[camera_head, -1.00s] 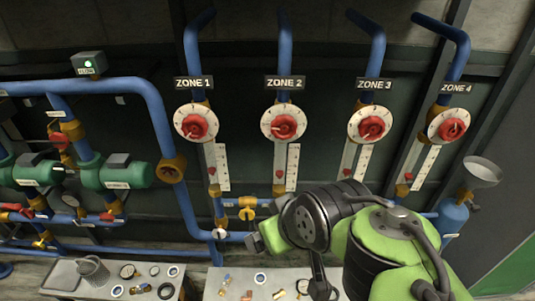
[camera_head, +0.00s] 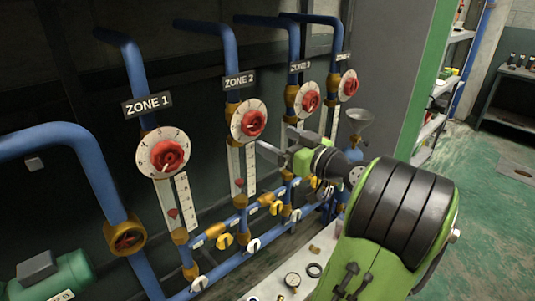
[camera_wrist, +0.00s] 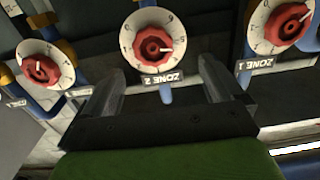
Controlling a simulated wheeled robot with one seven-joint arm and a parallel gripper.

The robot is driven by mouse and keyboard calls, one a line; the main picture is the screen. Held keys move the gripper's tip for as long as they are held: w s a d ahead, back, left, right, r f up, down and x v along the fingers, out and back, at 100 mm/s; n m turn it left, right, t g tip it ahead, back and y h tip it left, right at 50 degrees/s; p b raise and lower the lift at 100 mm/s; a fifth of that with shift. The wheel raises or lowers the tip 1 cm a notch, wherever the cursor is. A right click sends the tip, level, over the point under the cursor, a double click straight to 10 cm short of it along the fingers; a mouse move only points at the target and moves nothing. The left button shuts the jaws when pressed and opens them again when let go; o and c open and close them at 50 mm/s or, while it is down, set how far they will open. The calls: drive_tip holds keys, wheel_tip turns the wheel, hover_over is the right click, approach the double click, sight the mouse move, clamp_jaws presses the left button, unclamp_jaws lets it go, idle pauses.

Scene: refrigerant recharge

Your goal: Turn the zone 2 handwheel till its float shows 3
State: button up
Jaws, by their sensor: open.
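The zone 2 handwheel (camera_head: 252,123) is a red knob on a white numbered dial, under the ZONE 2 label (camera_head: 239,80). Below it, the zone 2 float (camera_head: 239,182) is a small red marker low in its tube beside a white scale (camera_head: 250,167); its reading is too small to tell. My gripper (camera_head: 279,144) is open and empty, just right of the dial in the head view. In the wrist view, the picture is upside down, and the handwheel (camera_wrist: 153,45) shows beyond and between my open fingers (camera_wrist: 160,70), apart from them.
The zone 1 handwheel (camera_head: 169,156) is left of zone 2; the zone 3 handwheel (camera_head: 310,101) and zone 4 handwheel (camera_head: 349,85) are to the right. Blue pipes with yellow valves (camera_head: 225,241) run below. A bench (camera_head: 268,287) with small parts stands underneath. Green floor (camera_head: 475,180) is open at right.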

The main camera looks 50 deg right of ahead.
sight(257, 126)
drive_tip(key=shift+s+d+r+h, duration=0.1)
drive_tip(key=shift+s+d+h, duration=0.2)
drive_tip(key=shift+s+d, duration=0.15)
drive_tip(key=w+p, duration=0.2)
drive_tip(key=w, duration=0.1)
drive_tip(key=w+p, duration=0.2)
drive_tip(key=w, duration=0.1)
drive_tip(key=w+d+p, duration=0.1)
drive_tip(key=w+p, duration=0.1)
drive_tip(key=w, duration=0.1)
drive_tip(key=shift+w+r, duration=0.1)
drive_tip(key=shift+w, duration=0.1)
drive_tip(key=shift+c, duration=0.2)
drive_tip(key=shift+d, duration=0.1)
drive_tip(key=shift+c, duration=1.1)
drive_tip(key=shift+f, duration=0.2)
drive_tip(key=c, duration=0.8)
drive_tip(key=shift+r+m+p, duration=0.1)
drive_tip(key=shift+m+p, duration=0.3)
drive_tip(key=shift+m, duration=0.6)
drive_tip(key=shift+s+m, duration=0.1)
drive_tip(key=shift+m, duration=0.4)
